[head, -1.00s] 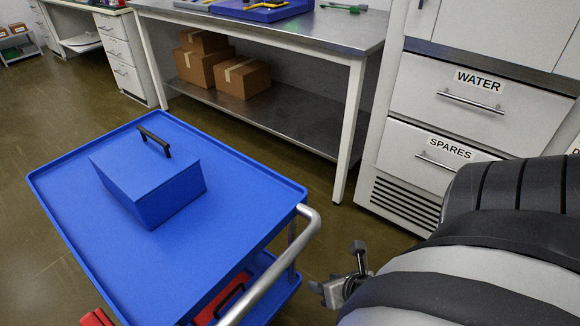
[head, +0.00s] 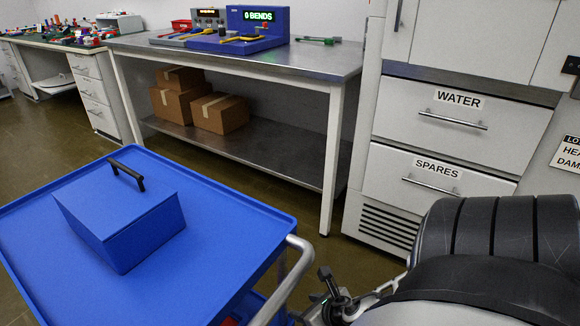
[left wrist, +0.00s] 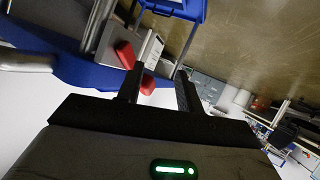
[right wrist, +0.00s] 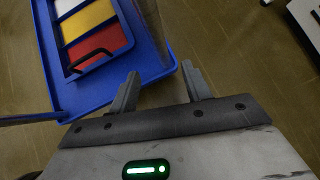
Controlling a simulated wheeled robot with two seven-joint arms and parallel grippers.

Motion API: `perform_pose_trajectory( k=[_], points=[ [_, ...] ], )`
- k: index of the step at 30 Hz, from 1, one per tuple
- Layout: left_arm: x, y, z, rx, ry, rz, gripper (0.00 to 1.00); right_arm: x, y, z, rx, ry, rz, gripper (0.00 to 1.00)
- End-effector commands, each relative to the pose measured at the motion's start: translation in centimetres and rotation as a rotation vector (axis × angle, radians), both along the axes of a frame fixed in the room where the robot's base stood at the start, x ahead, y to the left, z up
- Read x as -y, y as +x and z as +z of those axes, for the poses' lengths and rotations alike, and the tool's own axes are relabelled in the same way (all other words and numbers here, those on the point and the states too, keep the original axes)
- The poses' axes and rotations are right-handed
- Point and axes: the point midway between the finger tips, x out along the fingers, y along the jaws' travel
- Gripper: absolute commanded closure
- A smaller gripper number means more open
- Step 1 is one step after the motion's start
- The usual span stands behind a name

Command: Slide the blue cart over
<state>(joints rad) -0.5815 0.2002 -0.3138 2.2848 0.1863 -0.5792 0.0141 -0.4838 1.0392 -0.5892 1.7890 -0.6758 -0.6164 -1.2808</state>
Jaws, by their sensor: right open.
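The blue cart (head: 215,185) stands at the lower left of the head view. A blue lidded box (head: 118,222) with a black handle sits on its top tray. The cart's silver handle (head: 292,275) curves down on its right side. My right gripper (head: 333,298) is just right of this handle, apart from it. In the right wrist view the right gripper (right wrist: 160,72) is open and empty. The cart's blue edge (right wrist: 155,72) and white, yellow and red items show beyond its fingers. My left gripper (left wrist: 158,80) shows only in its wrist view, its fingers apart.
A steel bench (head: 290,68) with blue test equipment (head: 255,30) stands behind the cart, with cardboard boxes (head: 195,105) on its lower shelf. A white cabinet (head: 440,130) with drawers labelled WATER and SPARES stands right. Some floor shows between cart, bench and cabinet.

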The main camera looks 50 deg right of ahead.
Motion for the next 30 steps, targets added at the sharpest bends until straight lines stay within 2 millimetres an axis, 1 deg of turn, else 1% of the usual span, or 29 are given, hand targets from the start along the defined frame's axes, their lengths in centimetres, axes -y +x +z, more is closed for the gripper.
perform_pose_trajectory(
  k=[1,6,12,15,21,30],
  points=[
    [0.2,0.0,0.1,0.030,-0.014,-0.005,0.64,0.2,0.9,-1.2,0.005,0.000,-0.002,0.52],
    [0.7,-0.1,1.2,0.105,-0.052,-0.012,0.64,0.6,3.3,-3.6,0.004,-0.001,-0.001,0.52],
    [1.2,0.0,2.1,0.149,-0.121,-0.011,0.64,1.0,5.7,-6.1,0.002,0.001,0.000,0.52],
    [1.3,0.1,2.4,0.156,-0.154,-0.009,0.64,1.2,6.5,-6.9,0.001,0.001,-0.001,0.52],
    [1.6,0.2,2.7,0.160,-0.189,-0.009,0.64,1.3,7.4,-7.6,0.000,0.001,0.001,0.52],
    [1.6,0.2,2.8,0.159,-0.193,-0.009,0.64,1.3,7.4,-7.6,-0.001,0.001,0.001,0.52]
  ],
)
